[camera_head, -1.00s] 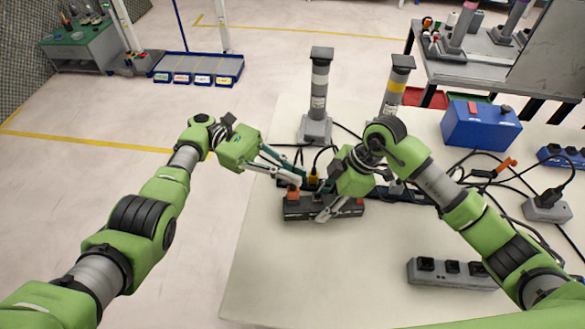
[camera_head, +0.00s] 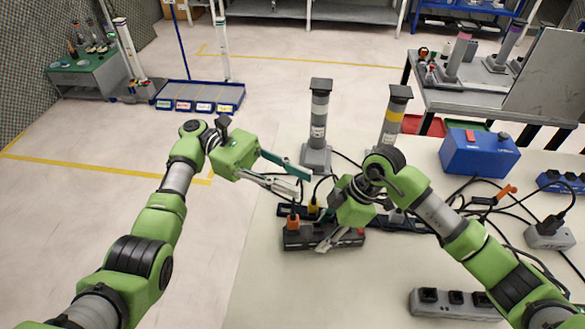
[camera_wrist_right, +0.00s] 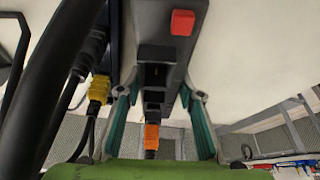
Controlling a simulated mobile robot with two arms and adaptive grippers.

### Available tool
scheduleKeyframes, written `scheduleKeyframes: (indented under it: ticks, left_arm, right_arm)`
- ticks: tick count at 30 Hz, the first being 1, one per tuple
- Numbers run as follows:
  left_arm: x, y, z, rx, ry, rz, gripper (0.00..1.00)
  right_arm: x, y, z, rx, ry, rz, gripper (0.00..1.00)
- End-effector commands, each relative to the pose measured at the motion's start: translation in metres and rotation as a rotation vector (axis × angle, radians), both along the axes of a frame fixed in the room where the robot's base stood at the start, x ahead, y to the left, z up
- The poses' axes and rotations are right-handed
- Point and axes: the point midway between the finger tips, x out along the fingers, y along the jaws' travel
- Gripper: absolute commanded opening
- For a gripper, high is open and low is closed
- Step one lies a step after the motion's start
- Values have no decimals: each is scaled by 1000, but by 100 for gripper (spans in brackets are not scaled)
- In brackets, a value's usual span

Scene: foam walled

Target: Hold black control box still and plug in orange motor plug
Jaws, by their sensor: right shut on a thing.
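The black control box (camera_head: 300,241) lies on the pale table, with a red button at its right end. My right gripper (camera_head: 335,233) is shut across it; the wrist view shows its teal fingers (camera_wrist_right: 160,118) on either side of the box (camera_wrist_right: 158,50). The orange motor plug (camera_head: 293,222) stands upright at the left end of the box. It shows beyond the fingers in the wrist view (camera_wrist_right: 151,137); how deep it sits cannot be told. My left gripper (camera_head: 304,183) is open and empty, above and apart from the plug.
A yellow plug (camera_head: 313,207) and black cables lie behind the box. Two signal columns (camera_head: 317,130) (camera_head: 392,125) stand at the back. A blue box (camera_head: 480,152) and a grey power strip (camera_head: 450,302) are on the right. The table's front middle is clear.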

Motion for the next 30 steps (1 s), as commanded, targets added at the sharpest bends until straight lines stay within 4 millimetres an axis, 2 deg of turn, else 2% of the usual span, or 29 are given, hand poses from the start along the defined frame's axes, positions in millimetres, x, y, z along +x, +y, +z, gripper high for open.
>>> scheduleKeyframes:
  ticks: [3, 7, 20, 21, 22, 30]
  left_arm:
    - [0, 0, 17, -1, -3, 0, 24]
    - [0, 0, 26, 0, 0, 0, 24]
    - [0, 0, 29, 0, 1, 0, 24]
    - [0, 0, 29, 0, 1, 0, 24]
    - [0, 0, 29, 0, 1, 0, 24]
    - [0, 0, 28, 1, 1, 0, 24]
  right_arm:
    - [0, 0, 0, 1, 0, 0, 7]
    - [0, 0, 0, 1, 0, 0, 7]
    - [0, 0, 0, 1, 0, 0, 7]
    - [0, 0, 0, 1, 0, 0, 44]
    - [0, 0, 0, 1, -1, 0, 52]
    - [0, 0, 0, 0, 0, 0, 54]
